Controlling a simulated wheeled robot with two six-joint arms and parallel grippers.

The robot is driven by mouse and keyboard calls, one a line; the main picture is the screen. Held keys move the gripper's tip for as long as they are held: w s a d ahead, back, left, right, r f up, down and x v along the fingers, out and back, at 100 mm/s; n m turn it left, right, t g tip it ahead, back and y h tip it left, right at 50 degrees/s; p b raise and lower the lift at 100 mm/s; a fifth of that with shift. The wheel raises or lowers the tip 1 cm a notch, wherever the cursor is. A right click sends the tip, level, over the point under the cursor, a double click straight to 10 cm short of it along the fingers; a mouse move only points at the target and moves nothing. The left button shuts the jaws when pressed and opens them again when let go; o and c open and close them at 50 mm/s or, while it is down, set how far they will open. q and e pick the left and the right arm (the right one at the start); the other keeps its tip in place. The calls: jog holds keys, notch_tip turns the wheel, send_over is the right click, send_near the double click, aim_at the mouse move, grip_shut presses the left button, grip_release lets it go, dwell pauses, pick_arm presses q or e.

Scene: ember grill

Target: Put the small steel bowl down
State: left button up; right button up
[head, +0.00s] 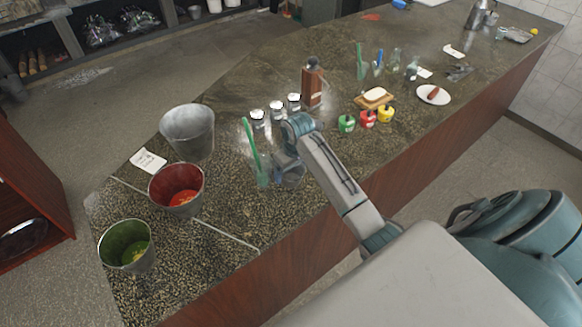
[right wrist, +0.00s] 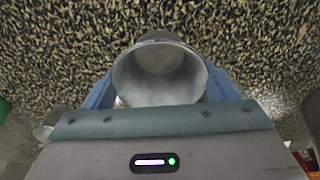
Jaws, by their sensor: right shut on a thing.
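The small steel bowl (head: 293,180) is in my right gripper (head: 286,162), over the dark speckled counter (head: 225,228) in the head view. In the right wrist view the bowl (right wrist: 160,72) is round and grey, its open mouth facing the camera. It looks empty. The blue fingers of my right gripper (right wrist: 160,92) are on either side of it, shut on it. I cannot tell whether its base touches the counter. My left gripper is not in view.
A glass (head: 262,170) with a green brush stands just left of the bowl. Three buckets, steel (head: 187,132), red (head: 176,188) and green (head: 126,245), are further left. Shakers (head: 275,112) and coloured bottles (head: 346,123) stand behind and right. Counter in front is clear.

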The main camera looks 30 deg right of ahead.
jog(key=o, duration=0.7)
jog(key=shift+f, duration=0.1)
jog(key=shift+o, duration=1.3)
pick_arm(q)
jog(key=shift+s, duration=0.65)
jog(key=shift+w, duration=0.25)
pick_arm(e)
notch_tip(320, 180, up, 12)
jog(key=s, duration=0.2)
